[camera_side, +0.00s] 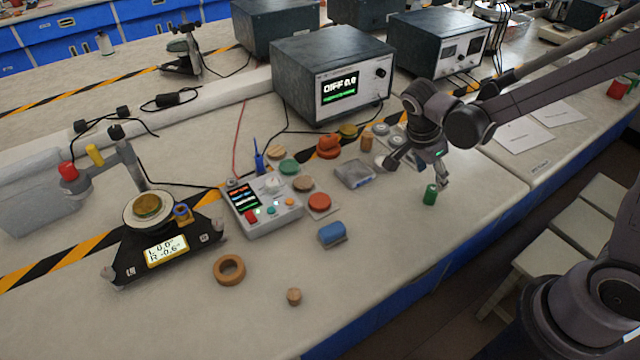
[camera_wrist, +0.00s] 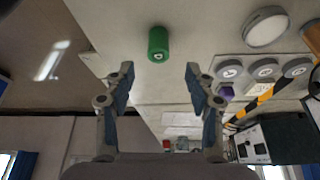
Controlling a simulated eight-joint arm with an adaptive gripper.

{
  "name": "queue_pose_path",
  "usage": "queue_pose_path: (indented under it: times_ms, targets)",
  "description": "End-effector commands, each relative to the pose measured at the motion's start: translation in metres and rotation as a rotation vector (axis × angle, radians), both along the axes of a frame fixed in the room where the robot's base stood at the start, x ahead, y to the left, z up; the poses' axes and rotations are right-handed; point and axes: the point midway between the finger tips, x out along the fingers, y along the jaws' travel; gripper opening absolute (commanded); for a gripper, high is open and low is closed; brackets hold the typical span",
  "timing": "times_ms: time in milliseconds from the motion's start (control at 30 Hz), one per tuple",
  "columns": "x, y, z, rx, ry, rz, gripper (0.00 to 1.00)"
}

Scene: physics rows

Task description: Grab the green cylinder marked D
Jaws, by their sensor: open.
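The green cylinder (camera_side: 430,195) stands upright on the bench near its front edge in the side view. In the wrist view the green cylinder (camera_wrist: 158,42) shows a small white round mark on its end; the letter is too small to read surely. My gripper (camera_side: 418,174) is just above and behind it in the side view. In the wrist view my gripper (camera_wrist: 159,78) has its two fingers spread wide with nothing between them. The cylinder lies beyond the fingertips, about centred between them sideways, and apart from both.
Grey weights (camera_wrist: 263,68) and a larger round grey disc (camera_wrist: 266,27) lie to one side. A grey metal block (camera_side: 355,174), a blue block (camera_side: 332,234) and a control box (camera_side: 262,205) stand left of my gripper. Bare bench surrounds the cylinder; the front edge is close.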

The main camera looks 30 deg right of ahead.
Motion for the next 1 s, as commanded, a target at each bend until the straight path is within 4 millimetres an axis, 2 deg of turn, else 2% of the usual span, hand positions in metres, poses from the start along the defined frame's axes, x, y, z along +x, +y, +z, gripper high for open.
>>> queue_pose_path:
  times_ms: [400, 767, 967, 1000]
  targets:
    - [-0.004, -0.016, -0.041, 0.001, -0.002, 0.001, 0.55]
    - [-0.005, -0.018, -0.047, 0.001, -0.001, 0.003, 0.55]
    - [-0.005, -0.018, -0.047, 0.001, -0.001, 0.003, 0.0]
    - [-0.005, -0.018, -0.047, 0.001, -0.001, 0.003, 0.0]
